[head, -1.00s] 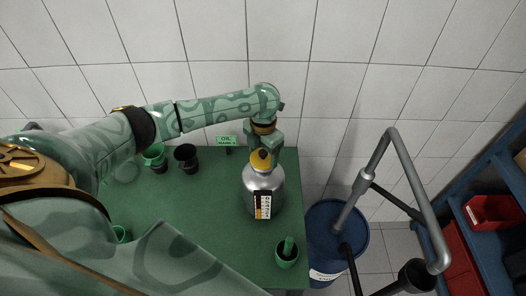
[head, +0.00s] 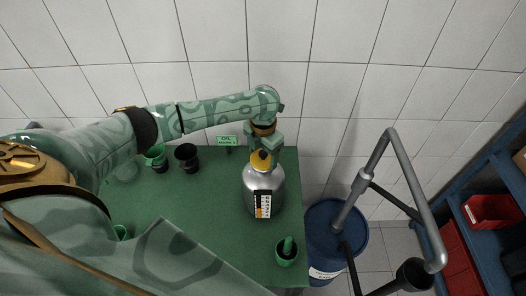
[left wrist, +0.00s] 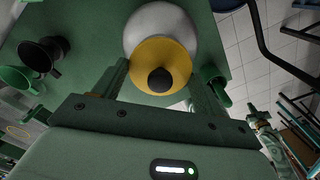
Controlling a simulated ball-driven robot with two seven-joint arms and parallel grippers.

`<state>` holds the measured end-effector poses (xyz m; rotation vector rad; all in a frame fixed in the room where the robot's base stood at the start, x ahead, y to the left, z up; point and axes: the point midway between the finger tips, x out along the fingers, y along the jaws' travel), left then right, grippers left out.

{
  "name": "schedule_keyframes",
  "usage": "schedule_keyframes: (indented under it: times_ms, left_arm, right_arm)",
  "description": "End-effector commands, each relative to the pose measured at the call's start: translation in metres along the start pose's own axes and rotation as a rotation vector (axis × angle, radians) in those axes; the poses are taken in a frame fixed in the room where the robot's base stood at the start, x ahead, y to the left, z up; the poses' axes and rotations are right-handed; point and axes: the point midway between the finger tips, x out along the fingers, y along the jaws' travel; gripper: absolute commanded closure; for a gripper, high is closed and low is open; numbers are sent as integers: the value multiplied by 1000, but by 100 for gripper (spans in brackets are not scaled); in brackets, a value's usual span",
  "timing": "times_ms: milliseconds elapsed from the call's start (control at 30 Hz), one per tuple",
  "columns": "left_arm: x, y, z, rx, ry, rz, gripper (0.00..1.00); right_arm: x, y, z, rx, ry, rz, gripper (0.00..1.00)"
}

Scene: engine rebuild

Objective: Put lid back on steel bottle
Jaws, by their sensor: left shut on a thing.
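The steel bottle (head: 264,188) stands upright on the green table, with a black and white label on its front. A yellow lid (head: 261,158) with a black knob is at the bottle's mouth; whether it is fully seated cannot be told. My left gripper (head: 263,150) is shut on the lid, above the bottle. In the left wrist view the lid (left wrist: 160,66) sits between the fingers, in front of the silver bottle (left wrist: 162,24). My right gripper is not in view.
On the green table (head: 190,212) stand a black funnel (head: 187,157), a green funnel (head: 155,158) and a green cup (head: 287,252). A blue drum (head: 336,228) with a grey pipe stands right of the table.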

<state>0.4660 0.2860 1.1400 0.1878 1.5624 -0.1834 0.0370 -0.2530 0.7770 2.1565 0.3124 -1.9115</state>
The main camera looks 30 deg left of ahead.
Motion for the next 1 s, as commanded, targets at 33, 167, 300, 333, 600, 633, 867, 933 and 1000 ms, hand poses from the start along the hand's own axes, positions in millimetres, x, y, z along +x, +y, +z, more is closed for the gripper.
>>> schedule_keyframes:
  times_ms: [33,167,300,333,600,633,867,933,1000]
  left_arm:
    - [0,0,0,0,0,0,51]
    - [0,0,0,0,0,0,51]
    - [0,0,0,0,0,1,51]
    - [0,0,0,0,0,1,51]
    - [0,0,0,0,0,1,4]
    - [0,0,0,0,0,1,4]
    - [0,0,0,0,0,1,0]
    - [0,0,0,0,0,1,0]
    - [-1,0,0,0,0,1,0]
  right_arm:
    - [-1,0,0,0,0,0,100]
    - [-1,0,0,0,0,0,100]
    - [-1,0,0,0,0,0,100]
    - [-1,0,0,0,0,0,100]
    - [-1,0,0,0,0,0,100]
    - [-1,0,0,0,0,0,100]
    - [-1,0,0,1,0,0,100]
    - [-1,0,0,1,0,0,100]
    - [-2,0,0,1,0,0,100]
